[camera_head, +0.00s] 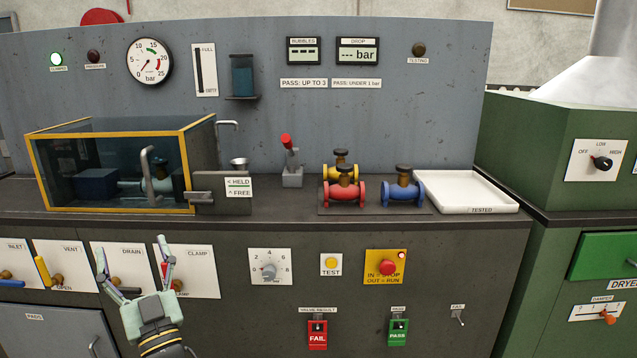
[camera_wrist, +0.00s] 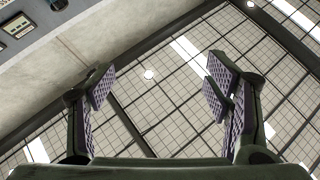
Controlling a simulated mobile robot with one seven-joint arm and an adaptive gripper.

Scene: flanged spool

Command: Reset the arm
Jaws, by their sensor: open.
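My gripper (camera_head: 133,273) is raised in front of the bench's lower panel, between the drain and clamp plates in the camera view. Its two fingers point up and stand wide apart, with nothing between them. In the wrist view, my gripper (camera_wrist: 160,95) is open and empty, and the wrist camera looks up at the ceiling grid (camera_wrist: 180,110). One finger partly covers the clamp plate (camera_head: 190,262) and its red handle; whether they touch I cannot tell.
A yellow-framed tank (camera_head: 112,210) stands at the back left. Red (camera_head: 345,190), blue (camera_head: 403,187) and yellow (camera_head: 334,170) flanged valves sit on the worktop. A white tray labelled TESTED (camera_head: 465,192) is right of them. Room before the lower right panel looks free.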

